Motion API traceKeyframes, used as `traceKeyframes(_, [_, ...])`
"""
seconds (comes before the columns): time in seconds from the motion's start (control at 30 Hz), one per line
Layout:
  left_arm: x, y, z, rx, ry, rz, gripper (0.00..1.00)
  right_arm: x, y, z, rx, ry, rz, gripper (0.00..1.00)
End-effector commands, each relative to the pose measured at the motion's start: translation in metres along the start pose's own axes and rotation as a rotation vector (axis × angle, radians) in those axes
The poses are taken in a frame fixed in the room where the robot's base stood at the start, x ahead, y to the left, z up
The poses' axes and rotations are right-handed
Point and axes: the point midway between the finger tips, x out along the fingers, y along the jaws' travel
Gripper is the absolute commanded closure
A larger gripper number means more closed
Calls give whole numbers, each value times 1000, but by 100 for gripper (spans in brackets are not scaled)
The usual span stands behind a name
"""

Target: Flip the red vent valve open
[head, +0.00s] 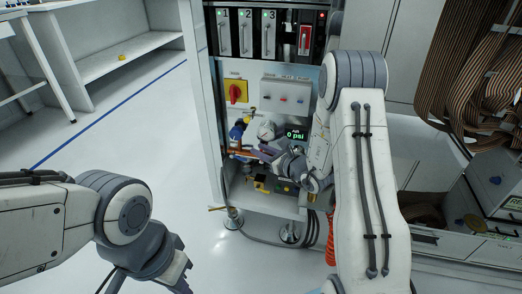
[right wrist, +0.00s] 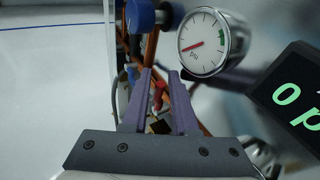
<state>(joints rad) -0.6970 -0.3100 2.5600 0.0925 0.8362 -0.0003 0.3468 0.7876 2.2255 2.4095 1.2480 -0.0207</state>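The red vent valve handle (right wrist: 158,95) shows in the right wrist view as a small red piece among copper pipes. It appears between the two purple fingers of my right gripper (right wrist: 160,76), which are apart. I cannot tell whether they touch it. In the head view my right gripper (head: 262,151) reaches into the lower part of the cabinet, in front of the pipes, and the red handle is not clear there. My left gripper (head: 184,272) is low at the left, over the floor and away from the cabinet; its fingers are only partly seen.
A round gauge (right wrist: 205,43) and a display (head: 296,134) reading 0 psi sit close to the right gripper. A blue knob (right wrist: 145,14) is beyond the fingers. A red rotary switch on a yellow plate (head: 236,92) is above. Open floor (head: 130,150) lies to the left.

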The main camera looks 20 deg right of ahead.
Motion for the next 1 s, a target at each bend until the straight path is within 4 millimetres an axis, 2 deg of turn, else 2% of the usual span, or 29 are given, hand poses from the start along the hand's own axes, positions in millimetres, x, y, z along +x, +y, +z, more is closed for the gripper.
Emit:
traceKeyframes(0.27, [-4, 0, 0, 0, 0, 0, 100, -8, -1, 1, 1, 0, -2, 73])
traceKeyframes(0.7, [-27, 2, -2, 0, 0, 0, 100, -88, -2, 2, 3, 2, -5, 73])
traceKeyframes(0.83, [-29, 2, -2, 0, 0, 0, 100, -100, -1, 1, 2, 0, -2, 73])
traceKeyframes(1.0, [-30, 2, -2, 0, 0, 0, 100, -105, 0, 0, 0, 0, 0, 73])
